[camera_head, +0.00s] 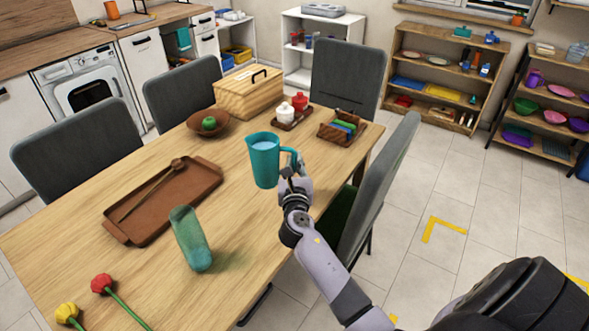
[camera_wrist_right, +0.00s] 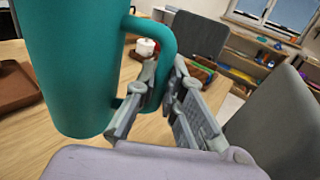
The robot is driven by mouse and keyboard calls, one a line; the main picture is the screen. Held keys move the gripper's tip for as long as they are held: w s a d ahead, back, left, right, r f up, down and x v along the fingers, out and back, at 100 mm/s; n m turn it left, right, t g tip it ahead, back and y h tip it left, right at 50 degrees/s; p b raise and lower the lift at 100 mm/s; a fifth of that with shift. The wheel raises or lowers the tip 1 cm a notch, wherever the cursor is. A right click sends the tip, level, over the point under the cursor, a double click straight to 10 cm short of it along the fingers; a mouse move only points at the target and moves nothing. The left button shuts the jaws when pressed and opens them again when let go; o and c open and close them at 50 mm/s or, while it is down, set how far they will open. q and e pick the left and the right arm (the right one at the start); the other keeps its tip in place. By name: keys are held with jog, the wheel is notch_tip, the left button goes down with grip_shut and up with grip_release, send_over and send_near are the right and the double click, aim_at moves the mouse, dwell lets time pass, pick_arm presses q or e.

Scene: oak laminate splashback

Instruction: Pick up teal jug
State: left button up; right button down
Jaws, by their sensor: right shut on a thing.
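The teal jug (camera_head: 264,163) is upright near the right edge of the wooden table, with something pale blue inside its top. My right gripper (camera_head: 291,172) is shut on the jug's handle, on the jug's right side. In the right wrist view the jug (camera_wrist_right: 75,70) fills the left part, and the gripper's fingers (camera_wrist_right: 160,98) are on either side of the lower handle. I cannot tell for sure whether the jug's base touches the table. My left gripper is not in view.
On the table (camera_head: 235,225) are a brown tray (camera_head: 190,205) with a wooden spoon, a green glass vase (camera_head: 190,240), a bowl (camera_head: 208,124) with a green fruit, a wooden bread box (camera_head: 248,95) and a caddy (camera_head: 342,128). A grey chair (camera_head: 378,185) stands close to my right arm.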

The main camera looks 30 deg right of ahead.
aim_at(294, 149)
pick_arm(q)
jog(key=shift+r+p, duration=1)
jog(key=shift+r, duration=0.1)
pick_arm(e)
jog(key=shift+r, duration=4.05)
jog(key=shift+a, duration=0.1)
